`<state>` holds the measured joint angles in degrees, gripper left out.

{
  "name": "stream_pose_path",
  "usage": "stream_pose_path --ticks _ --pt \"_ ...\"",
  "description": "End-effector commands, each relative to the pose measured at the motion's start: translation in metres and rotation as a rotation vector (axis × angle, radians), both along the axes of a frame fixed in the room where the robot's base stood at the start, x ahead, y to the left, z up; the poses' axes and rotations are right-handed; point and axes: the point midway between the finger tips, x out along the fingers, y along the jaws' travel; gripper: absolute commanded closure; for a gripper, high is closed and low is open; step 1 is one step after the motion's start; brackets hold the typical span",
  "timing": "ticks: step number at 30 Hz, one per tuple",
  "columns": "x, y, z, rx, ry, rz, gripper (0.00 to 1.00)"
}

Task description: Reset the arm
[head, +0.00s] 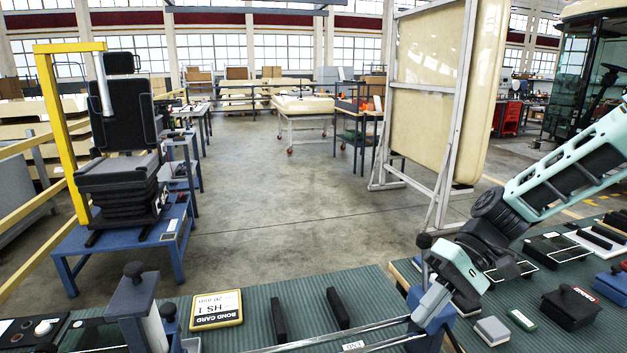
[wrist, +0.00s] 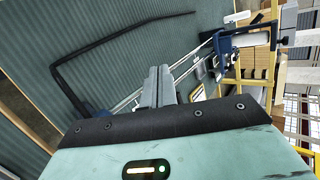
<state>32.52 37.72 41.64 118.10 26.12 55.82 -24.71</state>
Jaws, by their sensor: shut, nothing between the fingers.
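My gripper (head: 434,299) is at the lower right of the head view, at the end of my pale green arm, close to a blue clamp block on a bench. In the wrist view my gripper (wrist: 157,80) shows two grey fingers pressed together with nothing between them. The fingers point over metal rails that cross the green ribbed bench mat (wrist: 110,65). I cannot tell whether the fingertips touch the rails or the blue block.
A yellow-framed bond card (head: 216,309) and two black bars (head: 338,308) lie on the front bench. A black box (head: 570,307) and small blocks lie on the right bench. A seat (head: 122,150) stands on a blue stand at left. The middle floor (head: 290,200) is clear.

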Motion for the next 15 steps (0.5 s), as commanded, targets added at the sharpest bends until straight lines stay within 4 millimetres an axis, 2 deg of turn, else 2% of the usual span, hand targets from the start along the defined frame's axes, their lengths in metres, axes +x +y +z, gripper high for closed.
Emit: stream_pose_path --ticks 1,6,15 --pt "-0.016 0.012 0.000 -0.067 -0.017 0.051 1.00" --pt "-0.064 0.034 0.001 -0.267 -0.090 0.176 1.00" --pt "-0.136 0.048 0.015 -0.519 -0.323 0.333 1.00"
